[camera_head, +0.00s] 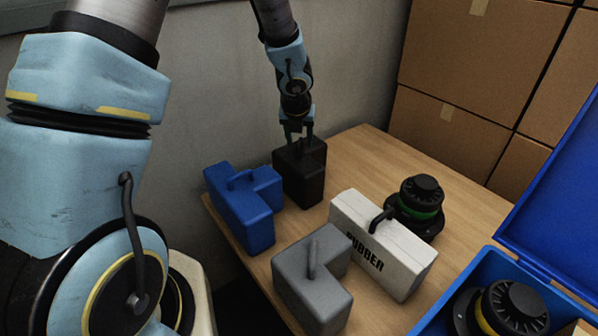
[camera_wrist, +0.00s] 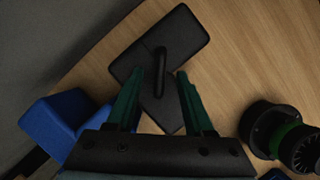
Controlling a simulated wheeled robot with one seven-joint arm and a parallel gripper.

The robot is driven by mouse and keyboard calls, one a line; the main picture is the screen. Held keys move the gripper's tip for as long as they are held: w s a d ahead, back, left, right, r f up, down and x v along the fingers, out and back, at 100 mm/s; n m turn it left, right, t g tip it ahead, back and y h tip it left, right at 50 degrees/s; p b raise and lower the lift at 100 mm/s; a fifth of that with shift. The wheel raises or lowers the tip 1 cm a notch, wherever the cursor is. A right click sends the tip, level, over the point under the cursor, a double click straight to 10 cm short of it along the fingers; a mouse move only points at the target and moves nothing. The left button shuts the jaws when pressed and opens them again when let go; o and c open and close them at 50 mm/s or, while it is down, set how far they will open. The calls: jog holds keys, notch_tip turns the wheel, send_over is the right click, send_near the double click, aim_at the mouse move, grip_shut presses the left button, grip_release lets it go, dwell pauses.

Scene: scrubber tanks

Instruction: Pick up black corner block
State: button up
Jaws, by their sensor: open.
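The black corner block (camera_head: 302,174) stands on the wooden table near the back left, close to the wall. In the wrist view the black corner block (camera_wrist: 183,42) shows from above as an L shape with a raised handle (camera_wrist: 159,72). My gripper (camera_head: 300,137) points down just over the block. In the wrist view my gripper (camera_wrist: 156,78) is open, with one green finger on each side of the handle. The fingers appear apart from the handle. Their exact height against it is hard to tell.
A blue corner block (camera_head: 243,203) stands close left of the black one. A grey corner block (camera_head: 313,280), a white lettered block (camera_head: 383,243) and a black-green round part (camera_head: 416,208) stand nearer. An open blue case (camera_head: 470,279) is at right. Stacked cartons (camera_head: 470,80) stand behind.

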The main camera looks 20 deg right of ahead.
jog(key=shift+w+f, duration=0.1)
jog(key=shift+f, duration=0.15)
jog(key=shift+c, duration=0.4)
grip_shut()
dwell(0.9)
